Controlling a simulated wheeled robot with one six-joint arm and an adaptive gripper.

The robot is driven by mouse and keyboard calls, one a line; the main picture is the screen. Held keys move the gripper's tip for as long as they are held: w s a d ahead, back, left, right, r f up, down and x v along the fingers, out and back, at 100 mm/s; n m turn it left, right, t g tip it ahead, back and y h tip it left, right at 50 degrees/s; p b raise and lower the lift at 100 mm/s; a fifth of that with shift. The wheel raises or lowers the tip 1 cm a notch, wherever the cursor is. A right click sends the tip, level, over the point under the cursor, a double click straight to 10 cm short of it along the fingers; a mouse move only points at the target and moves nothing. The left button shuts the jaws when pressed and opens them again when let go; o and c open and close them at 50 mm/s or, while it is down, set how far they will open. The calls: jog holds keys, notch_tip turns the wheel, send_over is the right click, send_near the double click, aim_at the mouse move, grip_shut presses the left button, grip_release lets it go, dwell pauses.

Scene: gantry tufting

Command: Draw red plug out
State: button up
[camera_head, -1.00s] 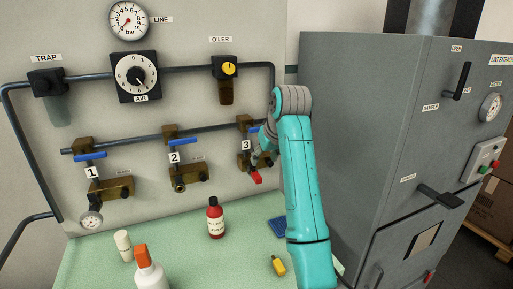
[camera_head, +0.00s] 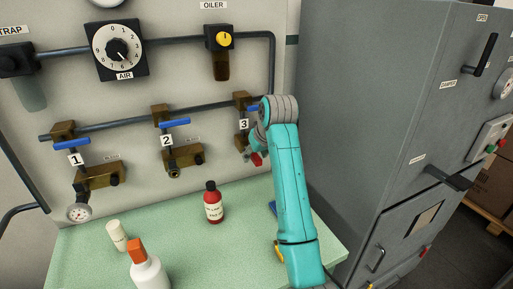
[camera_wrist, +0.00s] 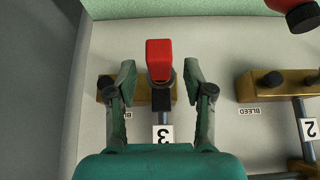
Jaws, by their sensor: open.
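The red plug (camera_wrist: 159,60) sits at the outlet of the brass valve block marked 3 (camera_wrist: 110,90) in the wrist view. It also shows in the head view (camera_head: 256,159), low at the front of valve 3. My gripper (camera_wrist: 158,75) is open, with one finger on each side of the plug and a visible gap to both. In the head view my arm hides most of valve block 3 and part of its blue lever.
Valves 1 (camera_head: 101,176) and 2 (camera_head: 184,156) stand to the left on the panel. A red bottle (camera_head: 213,203), a white bottle with orange cap (camera_head: 147,270) and a small white container (camera_head: 117,236) stand on the green bench. A grey cabinet (camera_head: 350,120) is close on the right.

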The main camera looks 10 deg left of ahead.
aim_at(260, 161)
grip_shut()
jog(key=c, duration=0.9)
grip_release()
grip_shut()
jog(key=shift+s+d, duration=0.45)
jog(key=shift+s, duration=0.25)
jog(key=shift+s+d, duration=0.45)
jog(key=shift+s, duration=0.2)
